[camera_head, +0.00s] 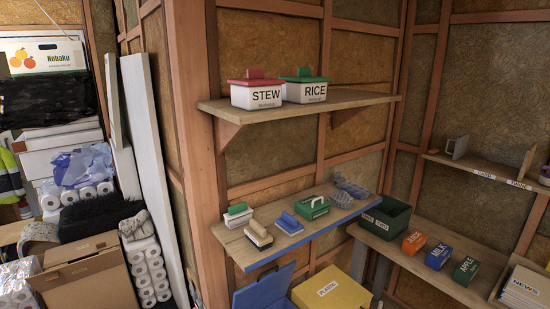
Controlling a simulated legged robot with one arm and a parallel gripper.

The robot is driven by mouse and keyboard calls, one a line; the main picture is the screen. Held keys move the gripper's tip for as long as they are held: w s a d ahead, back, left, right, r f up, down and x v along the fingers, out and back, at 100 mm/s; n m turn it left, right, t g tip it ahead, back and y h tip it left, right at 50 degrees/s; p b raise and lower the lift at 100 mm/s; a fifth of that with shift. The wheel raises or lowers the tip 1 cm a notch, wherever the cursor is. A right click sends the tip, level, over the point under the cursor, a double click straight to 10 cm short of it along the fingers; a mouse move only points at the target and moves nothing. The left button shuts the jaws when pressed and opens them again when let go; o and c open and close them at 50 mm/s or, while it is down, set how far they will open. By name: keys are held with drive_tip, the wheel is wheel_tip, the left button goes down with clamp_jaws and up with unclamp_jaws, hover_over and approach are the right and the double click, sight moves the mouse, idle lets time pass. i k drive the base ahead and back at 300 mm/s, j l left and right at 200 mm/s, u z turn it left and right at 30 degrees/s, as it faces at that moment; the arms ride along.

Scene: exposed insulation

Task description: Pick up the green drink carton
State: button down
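The green drink carton (466,270) lies on the lower right wooden shelf, with white lettering that seems to read "APPLE". It is the rightmost of three cartons in a row. The blue carton marked "MILK" (438,256) is just left of it, and the orange carton (413,242) is further left, with small gaps between them. My gripper is not in view, so its place relative to the carton cannot be seen.
A dark green bin (386,217) stands left of the cartons on their shelf (408,262). A "NEWS" box (522,288) stands to their right. Above them is a small shelf (478,170). A yellow bin (332,290) and a blue bin (264,292) are below the middle shelf (288,242).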

sight(465, 273)
drive_tip(key=z, duration=1.3)
drive_tip(key=i+l+u, duration=0.15)
drive_tip(key=i+l, duration=1.25)
drive_tip(key=i, duration=0.15)
